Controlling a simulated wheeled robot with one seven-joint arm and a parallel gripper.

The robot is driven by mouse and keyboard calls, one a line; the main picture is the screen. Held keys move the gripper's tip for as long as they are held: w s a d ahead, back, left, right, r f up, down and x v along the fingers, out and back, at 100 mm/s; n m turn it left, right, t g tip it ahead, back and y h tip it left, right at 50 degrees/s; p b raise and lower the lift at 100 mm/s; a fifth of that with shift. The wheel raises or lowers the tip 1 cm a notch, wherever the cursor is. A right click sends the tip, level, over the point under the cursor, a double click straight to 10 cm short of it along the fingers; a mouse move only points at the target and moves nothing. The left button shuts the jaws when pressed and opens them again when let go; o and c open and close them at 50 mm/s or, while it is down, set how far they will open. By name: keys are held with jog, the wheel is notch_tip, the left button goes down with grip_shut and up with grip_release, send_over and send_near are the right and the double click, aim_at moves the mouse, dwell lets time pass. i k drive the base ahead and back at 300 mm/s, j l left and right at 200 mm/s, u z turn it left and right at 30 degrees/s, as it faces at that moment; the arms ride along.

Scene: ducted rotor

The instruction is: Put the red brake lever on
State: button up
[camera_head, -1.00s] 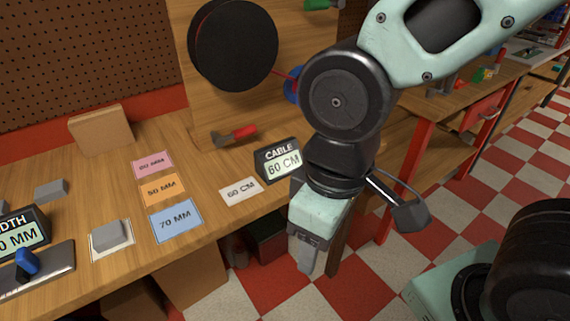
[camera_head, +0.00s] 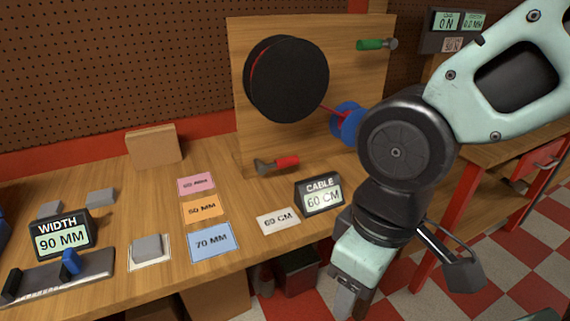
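The brake lever (camera_head: 278,164) with a red handle and a dark metal end shows at the lower part of the upright wooden board (camera_head: 252,60). I cannot tell its exact setting. A black drum (camera_head: 290,80) is mounted on the board above it, and a red cable runs from the drum to a blue spool (camera_head: 346,122). My gripper (camera_head: 346,302) points down in front of the bench edge, to the right of and nearer than the lever, well apart from it. It appears empty; its fingertips are seen edge-on, so its opening is unclear.
A green-handled lever (camera_head: 372,44) is at the board's upper right. On the bench stand a CABLE display (camera_head: 321,194) reading 60 CM, a WIDTH display (camera_head: 62,236) reading 90 MM, several label cards, grey blocks and a wooden block (camera_head: 153,146). A dark display panel (camera_head: 455,30) is at upper right.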

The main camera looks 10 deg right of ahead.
aim_at(281, 163)
jog(key=i+l+u, duration=0.15)
jog(key=u, duration=0.2)
jog(key=i+l+u, duration=0.1)
jog(key=u, duration=0.2)
jog(key=l+u, duration=0.35)
jog(key=i+j, duration=0.05)
